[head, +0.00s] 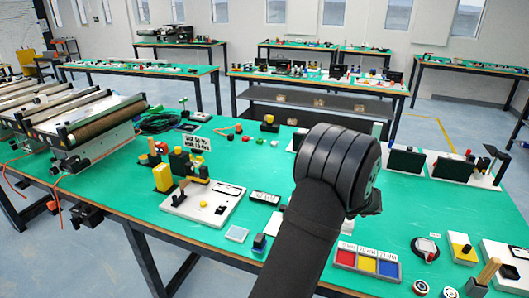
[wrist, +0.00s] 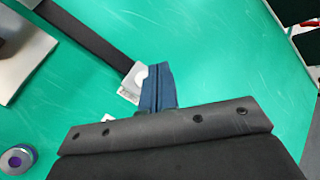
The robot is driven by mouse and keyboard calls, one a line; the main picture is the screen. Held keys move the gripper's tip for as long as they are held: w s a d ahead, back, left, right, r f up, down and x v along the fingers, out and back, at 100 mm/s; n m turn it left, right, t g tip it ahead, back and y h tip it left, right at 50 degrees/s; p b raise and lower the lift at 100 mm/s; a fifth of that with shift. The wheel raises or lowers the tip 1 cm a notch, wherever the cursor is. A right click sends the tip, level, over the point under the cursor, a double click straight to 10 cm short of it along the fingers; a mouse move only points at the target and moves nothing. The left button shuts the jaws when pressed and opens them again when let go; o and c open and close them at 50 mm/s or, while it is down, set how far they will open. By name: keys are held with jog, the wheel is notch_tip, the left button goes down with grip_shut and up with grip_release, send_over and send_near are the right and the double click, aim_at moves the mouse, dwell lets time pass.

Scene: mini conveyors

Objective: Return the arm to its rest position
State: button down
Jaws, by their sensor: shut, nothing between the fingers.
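My gripper (wrist: 157,70) shows in the wrist view as two dark blue fingers pressed together, with nothing between them. The fingers point over the green table (wrist: 225,55). A small white piece (wrist: 133,82) shows beside the fingertips on their left; I cannot tell how far below them it lies. In the head view my black arm reaches up over the right-middle of the green table (head: 260,210), and its rounded joint hides the gripper fingers.
A conveyor (head: 95,125) stands at the left. A white board (head: 205,205) with yellow and black parts lies left of my arm. A tray with red, yellow and blue compartments (head: 367,262) lies right of it. Black-panelled stands (head: 450,168) are at the right.

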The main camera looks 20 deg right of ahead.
jog(key=shift+f, duration=0.5)
notch_tip(320, 180, up, 6)
